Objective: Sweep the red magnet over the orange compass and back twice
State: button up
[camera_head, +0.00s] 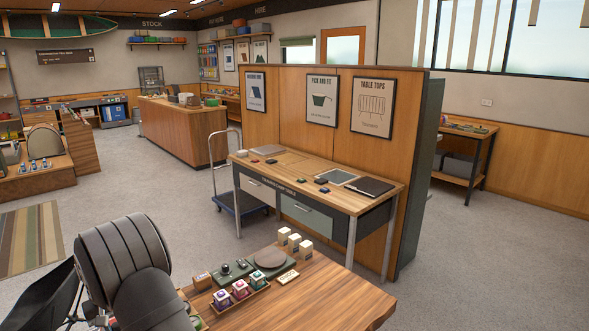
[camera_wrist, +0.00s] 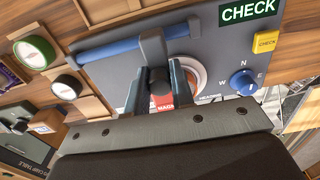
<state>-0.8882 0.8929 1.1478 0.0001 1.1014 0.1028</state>
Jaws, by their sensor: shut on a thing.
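In the wrist view my gripper (camera_wrist: 161,88) is shut on the red magnet (camera_wrist: 165,104), of which a dark grip piece and a red face with partly hidden white letters show between the fingers. Directly behind the fingers is a round dial with a white and orange-brown rim (camera_wrist: 199,74), which looks like the orange compass; the fingers and magnet hide much of it. I cannot tell how high the magnet is above it. In the head view neither my gripper, the magnet nor the compass can be made out.
A grey panel carries a blue bar (camera_wrist: 108,48), a blue knob (camera_wrist: 243,83) with direction letters, a yellow button (camera_wrist: 265,42) and a green CHECK sign (camera_wrist: 249,10). A green-rimmed roll (camera_wrist: 34,52) lies left. The head view shows a wooden table (camera_head: 330,294) with small items.

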jog(key=shift+w+d, duration=3)
jog(key=shift+w, duration=0.1)
jog(key=shift+s+a, duration=0.1)
jog(key=shift+s+a+r, duration=0.1)
jog(key=shift+s+a, duration=3.45)
jog(key=shift+w+d, duration=3.65)
jog(key=shift+w, duration=0.05)
jog(key=o, duration=0.8)
jog(key=shift+s, duration=0.1)
jog(key=shift+o, duration=0.2)
